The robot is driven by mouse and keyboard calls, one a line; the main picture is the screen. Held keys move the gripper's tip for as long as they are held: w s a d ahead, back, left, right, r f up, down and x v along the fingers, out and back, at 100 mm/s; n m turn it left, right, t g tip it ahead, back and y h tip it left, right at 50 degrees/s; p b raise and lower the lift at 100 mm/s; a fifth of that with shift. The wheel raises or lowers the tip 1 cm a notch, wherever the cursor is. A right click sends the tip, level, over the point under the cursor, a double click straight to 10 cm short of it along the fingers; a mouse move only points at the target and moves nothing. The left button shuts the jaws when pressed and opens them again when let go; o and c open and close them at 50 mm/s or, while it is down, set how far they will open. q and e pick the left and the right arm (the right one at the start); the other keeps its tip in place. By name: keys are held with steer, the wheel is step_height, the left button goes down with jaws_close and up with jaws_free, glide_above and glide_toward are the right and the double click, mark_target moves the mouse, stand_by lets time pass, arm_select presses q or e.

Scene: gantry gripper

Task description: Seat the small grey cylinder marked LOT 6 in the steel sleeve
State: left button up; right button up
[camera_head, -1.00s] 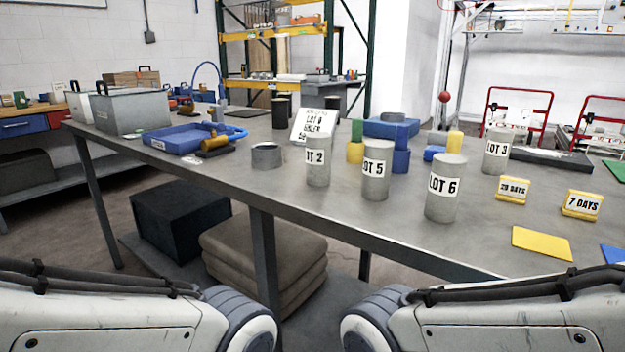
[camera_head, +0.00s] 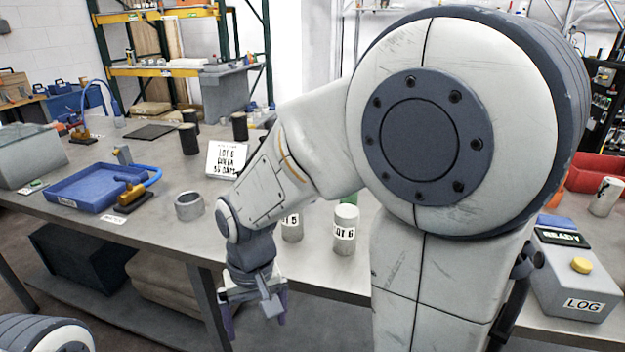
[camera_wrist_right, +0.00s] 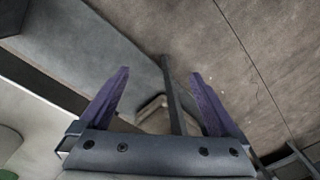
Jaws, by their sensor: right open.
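The grey LOT 6 cylinder (camera_head: 345,232) stands upright on the steel table, partly behind my right arm in the head view. The steel sleeve (camera_head: 189,206), a short open grey ring, sits on the table to its left and looks empty. My right gripper (camera_head: 254,316) hangs fingers down in front of the table's front edge, to the left of and nearer than the cylinder, touching neither. It is open and empty; its purple fingers also show apart in the right wrist view (camera_wrist_right: 160,95). My left gripper is out of view.
The LOT 5 cylinder (camera_head: 292,229) stands just left of LOT 6. A printed card (camera_head: 226,160) stands behind the sleeve. A blue tray (camera_head: 68,199) lies at left. A grey box with a READY display (camera_head: 580,275) is at right. My arm hides the table's right middle.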

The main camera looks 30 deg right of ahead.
steer(key=w+d+r+m+p, duration=0.4)
steer(key=d+r+m+p, duration=0.2)
steer(key=d+r+p, duration=0.55)
steer(key=m+p, duration=0.6)
steer(key=p, duration=0.7)
glide_toward(347, 210)
steer(key=shift+a+h, duration=0.3)
steer(key=shift+a, duration=0.25)
steer(key=shift+d, duration=0.25)
step_height(347, 210, down, 5)
steer(key=shift+f+p, duration=0.15)
steer(key=shift+p, duration=0.45)
steer(key=shift+f+p, duration=0.4)
steer(key=shift+f, duration=0.2)
step_height(347, 210, down, 3)
steer(key=shift+f+p, duration=0.1)
steer(key=shift+p, duration=0.5)
steer(key=shift+w+f, duration=0.1)
steer(key=shift+f, duration=0.35)
jaws_close()
